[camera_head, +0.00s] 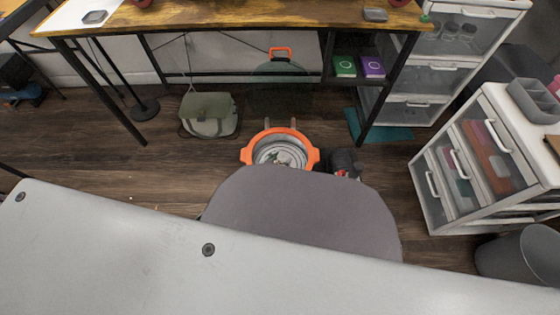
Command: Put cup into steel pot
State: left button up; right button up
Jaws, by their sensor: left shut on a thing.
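The steel pot (247,155) stands beyond the grey rounded shape, with an orange rim, orange side handles and a silvery inside. Something pale and greenish lies within it, but I cannot tell whether it is the cup. A dark see-through lid (281,88) with an orange handle (280,51) is upright behind the pot. A small dark thing (343,160) with a red spot sits just right of the pot, partly hidden and too small to name. I cannot make out either gripper, and no cup can be clearly picked out.
A grey rounded shape (305,210) hides the pot's near side. A pale panel (120,255) with dark screws fills the foreground. A wooden desk (220,16) crosses the back, with a green bag (208,114) underneath. Drawer units (440,200) and a grey bin (515,255) stand right. Floor is open left.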

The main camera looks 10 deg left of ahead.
pick_arm(q)
jog(key=shift+f, duration=0.35)
pick_arm(e)
jog(key=shift+f, duration=0.1)
pick_arm(q)
jog(key=o, duration=1)
jog(key=shift+r, duration=0.1)
jog(key=shift+r, duration=0.55)
jog(key=shift+p+v, duration=0.65)
jog(key=shift+v, duration=0.45)
jog(key=shift+p+v, duration=2.1)
jog(key=shift+v, duration=2.75)
pick_arm(e)
notch_tip(320, 180, up, 8)
jog(key=d+g+h, duration=0.1)
jog(key=shift+s+d+n, duration=0.2)
jog(key=shift+d+n, duration=0.05)
jog(key=shift+n, duration=0.05)
pick_arm(q)
jog(key=shift+s+d, duration=0.1)
